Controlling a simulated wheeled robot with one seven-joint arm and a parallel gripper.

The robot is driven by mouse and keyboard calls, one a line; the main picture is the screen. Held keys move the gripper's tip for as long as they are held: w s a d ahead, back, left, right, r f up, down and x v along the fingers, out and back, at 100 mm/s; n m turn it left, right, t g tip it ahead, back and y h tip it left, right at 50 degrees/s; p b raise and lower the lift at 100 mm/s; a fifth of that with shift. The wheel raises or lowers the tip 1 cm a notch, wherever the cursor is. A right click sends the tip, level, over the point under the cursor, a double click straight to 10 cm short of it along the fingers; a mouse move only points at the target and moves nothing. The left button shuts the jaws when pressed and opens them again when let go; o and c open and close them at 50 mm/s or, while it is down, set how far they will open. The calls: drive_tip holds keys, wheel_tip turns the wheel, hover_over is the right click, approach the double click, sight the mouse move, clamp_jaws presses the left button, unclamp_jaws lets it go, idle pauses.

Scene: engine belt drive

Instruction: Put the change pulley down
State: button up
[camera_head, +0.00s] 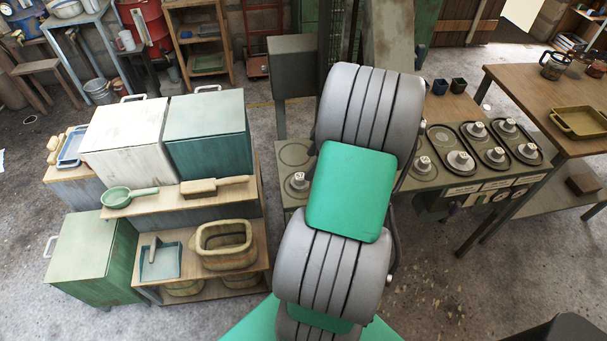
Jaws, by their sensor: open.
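The belt drive bench (430,178) stands in the middle right. Several grey pulleys sit on its top, such as one at its left end (297,183), one beside my arm (422,165) and one further right (460,161). Black belts run in long loops around some pulleys on the right. A bare ring mark (295,153) shows at the left. I cannot tell which pulley is the change pulley. My grey and green arm covers the middle of the bench, and my gripper is hidden from this view.
Two small dark cups (440,87) stand behind the bench. A wooden table (510,80) with an olive tray (580,122) is at the right. White and teal boxes (125,135) and a shelf with a green pan (116,197) stand at the left. Floor shows in front.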

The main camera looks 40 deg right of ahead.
drive_tip(key=w+a+r+m+h, duration=0.1)
drive_tip(key=w+a+r+m, duration=0.1)
drive_tip(key=a+r, duration=0.5)
drive_tip(key=w+a+r+m+h, duration=0.1)
drive_tip(key=w+a+r+m, duration=0.15)
drive_tip(key=a, duration=0.85)
drive_tip(key=s+a+m, duration=0.1)
drive_tip(key=s+a, duration=0.2)
drive_tip(key=a, duration=0.3)
drive_tip(key=s+a+r+m, duration=0.1)
drive_tip(key=s+a+m, duration=0.1)
drive_tip(key=s+a, duration=0.2)
drive_tip(key=shift+s+a+r+h, duration=0.15)
drive_tip(key=shift+a+h, duration=0.25)
drive_tip(key=shift+a, duration=0.55)
drive_tip(key=shift+m, duration=0.25)
